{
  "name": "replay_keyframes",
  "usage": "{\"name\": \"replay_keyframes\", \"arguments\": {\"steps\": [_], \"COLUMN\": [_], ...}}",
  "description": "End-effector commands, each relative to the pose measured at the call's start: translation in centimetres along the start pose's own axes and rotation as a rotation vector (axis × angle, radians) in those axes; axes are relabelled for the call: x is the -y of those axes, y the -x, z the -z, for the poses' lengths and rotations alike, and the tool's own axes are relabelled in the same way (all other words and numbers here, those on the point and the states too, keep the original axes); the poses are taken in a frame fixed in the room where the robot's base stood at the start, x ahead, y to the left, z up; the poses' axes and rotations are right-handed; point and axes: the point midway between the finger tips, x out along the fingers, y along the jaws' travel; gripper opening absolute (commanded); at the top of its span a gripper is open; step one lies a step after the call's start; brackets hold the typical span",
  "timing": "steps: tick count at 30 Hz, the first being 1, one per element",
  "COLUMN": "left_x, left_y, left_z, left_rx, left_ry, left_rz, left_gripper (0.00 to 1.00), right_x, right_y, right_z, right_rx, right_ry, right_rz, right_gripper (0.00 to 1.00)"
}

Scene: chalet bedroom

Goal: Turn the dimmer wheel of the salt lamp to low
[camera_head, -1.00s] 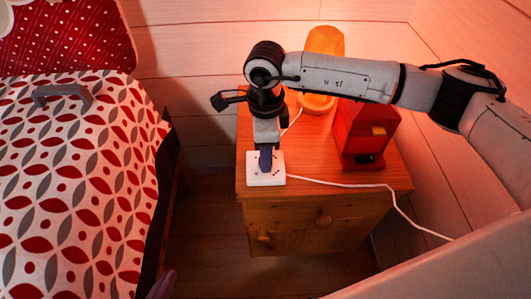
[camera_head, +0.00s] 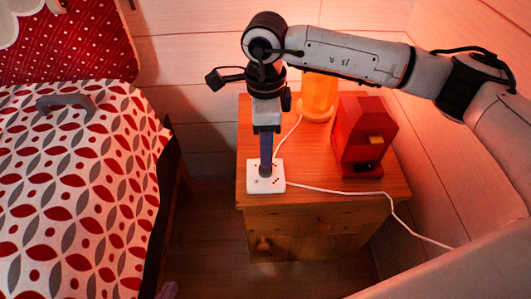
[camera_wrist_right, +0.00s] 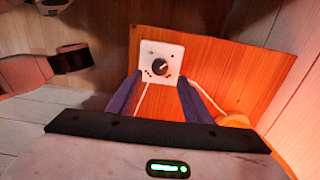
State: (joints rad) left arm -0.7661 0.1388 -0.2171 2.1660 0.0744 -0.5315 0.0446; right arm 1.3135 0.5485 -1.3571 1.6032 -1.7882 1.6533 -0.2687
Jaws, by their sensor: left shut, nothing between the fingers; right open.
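The white square dimmer (camera_head: 257,186) lies near the front left corner of the nightstand, with a cord. Its dark round wheel (camera_wrist_right: 160,67) and dots around it show in the right wrist view; its exact pointer direction is unclear. The orange salt lamp (camera_head: 316,97) stands at the back, its upper part hidden behind my right arm. My right gripper (camera_head: 265,172) points down over the dimmer; in the wrist view its two purple fingers are open, with the wheel ahead between their tips. Only a purple bit of my left gripper (camera_head: 168,291), shut and empty, shows at the bottom edge.
A red house-shaped object (camera_head: 364,132) stands on the wooden nightstand (camera_head: 330,200), right of the lamp. A white cord (camera_head: 345,191) crosses the top and hangs off the right side. The bed (camera_head: 85,200) is at left, with a grey arched object (camera_head: 66,101) on it.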

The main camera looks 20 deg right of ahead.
Motion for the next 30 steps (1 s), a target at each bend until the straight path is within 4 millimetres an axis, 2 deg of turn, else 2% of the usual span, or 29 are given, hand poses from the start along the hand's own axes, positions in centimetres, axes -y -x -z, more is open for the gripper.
{"name": "replay_keyframes", "arguments": {"steps": [1, 3, 7, 24, 27, 29, 30], "left_x": [0.0, 0.1, 0.1, 0.3, 0.3, 0.3, 0.3], "left_y": [0.1, 0.2, 0.1, -0.2, -0.2, -0.1, -0.1], "left_z": [0.1, 0.2, 0.5, 0.9, 0.8, 0.7, 0.7], "left_rx": [0.002, 0.002, -0.002, -0.009, -0.007, -0.005, -0.004], "left_ry": [-0.002, -0.004, -0.008, -0.012, -0.012, -0.012, -0.011], "left_rz": [0.001, 0.002, 0.004, 0.005, 0.005, 0.005, 0.005], "left_gripper": [0.00, 0.00, 0.00, 0.00, 0.00, 0.00, 0.00], "right_x": [0.1, 0.0, 0.0, -0.1, -1.3, -2.8, -4.2], "right_y": [1.1, 2.0, 3.1, 3.3, 2.7, 2.2, 1.9], "right_z": [0.0, 0.0, 0.0, -0.1, -1.6, -3.5, -5.2], "right_rx": [0.002, 0.000, 0.000, 0.004, 0.056, 0.127, 0.192], "right_ry": [0.000, 0.000, 0.000, 0.002, 0.015, 0.027, 0.035], "right_rz": [0.002, 0.001, 0.000, -0.004, -0.033, -0.074, -0.110], "right_gripper": [0.45, 0.45, 0.45, 0.45, 0.45, 0.45, 0.45]}}
